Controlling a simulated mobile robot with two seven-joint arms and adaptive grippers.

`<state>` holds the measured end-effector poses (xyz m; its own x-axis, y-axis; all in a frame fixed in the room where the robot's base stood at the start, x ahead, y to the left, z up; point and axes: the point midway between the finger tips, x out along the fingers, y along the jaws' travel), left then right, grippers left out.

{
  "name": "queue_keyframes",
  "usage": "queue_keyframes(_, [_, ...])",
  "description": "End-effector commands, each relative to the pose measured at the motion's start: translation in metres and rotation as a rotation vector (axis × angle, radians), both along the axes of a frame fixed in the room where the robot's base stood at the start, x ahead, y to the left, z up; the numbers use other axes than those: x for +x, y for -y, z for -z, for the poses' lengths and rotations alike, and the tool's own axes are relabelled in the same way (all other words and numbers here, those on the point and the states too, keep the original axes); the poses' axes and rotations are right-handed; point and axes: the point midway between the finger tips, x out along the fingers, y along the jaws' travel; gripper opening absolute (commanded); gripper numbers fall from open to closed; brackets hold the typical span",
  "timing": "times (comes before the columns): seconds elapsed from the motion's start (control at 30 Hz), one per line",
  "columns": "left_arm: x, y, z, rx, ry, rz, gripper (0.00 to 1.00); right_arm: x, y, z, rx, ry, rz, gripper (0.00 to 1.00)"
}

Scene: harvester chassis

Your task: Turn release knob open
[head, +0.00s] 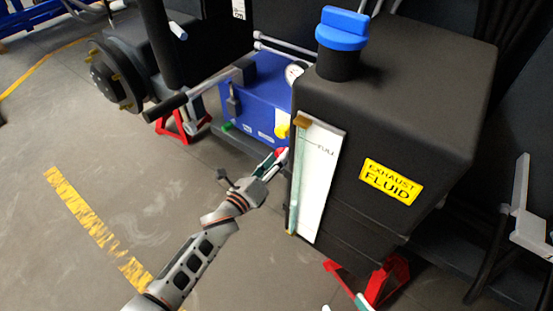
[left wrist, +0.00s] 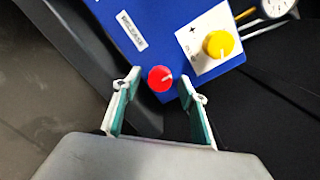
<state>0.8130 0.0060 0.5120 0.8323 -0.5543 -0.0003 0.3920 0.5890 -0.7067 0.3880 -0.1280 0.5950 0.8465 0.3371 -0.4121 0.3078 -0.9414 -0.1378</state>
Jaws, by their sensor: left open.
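The red release knob (left wrist: 160,78) sits on a blue box (left wrist: 112,15) beside a "RELEASE" label (left wrist: 131,31). Its light pointer mark points up and to the right in the left wrist view. My left gripper (left wrist: 157,103) is open, with its two fingers apart and the knob between and just beyond their tips. Two fingertips of my right gripper (head: 344,305) show apart at the bottom edge.
A yellow knob (left wrist: 219,44) on a white plate and a round gauge (left wrist: 277,6) are close by on the right. The black exhaust fluid tank (head: 410,110) stands right of my left gripper. A black lever handle (head: 165,106) is at upper left. Open floor lies left.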

Motion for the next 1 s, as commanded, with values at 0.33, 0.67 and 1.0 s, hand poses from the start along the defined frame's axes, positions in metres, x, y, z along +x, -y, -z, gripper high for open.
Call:
queue_keyframes(0.33, [0.0000,0.0001,-0.0005,0.000,0.000,0.000,0.04,0.0003,0.0000,-0.0005,-0.001,0.001,0.000,0.40])
queue_keyframes(0.67, [0.0000,0.0000,-0.0010,-0.032,-0.022,0.001,0.04,0.0010,0.0010,-0.0013,-0.006,0.003,-0.001,0.40])
queue_keyframes(1.0, [0.0004,-0.0002,-0.0023,-0.211,-0.152,0.001,0.04,0.0048,0.0080,-0.0040,-0.047,0.015,-0.004,0.40])
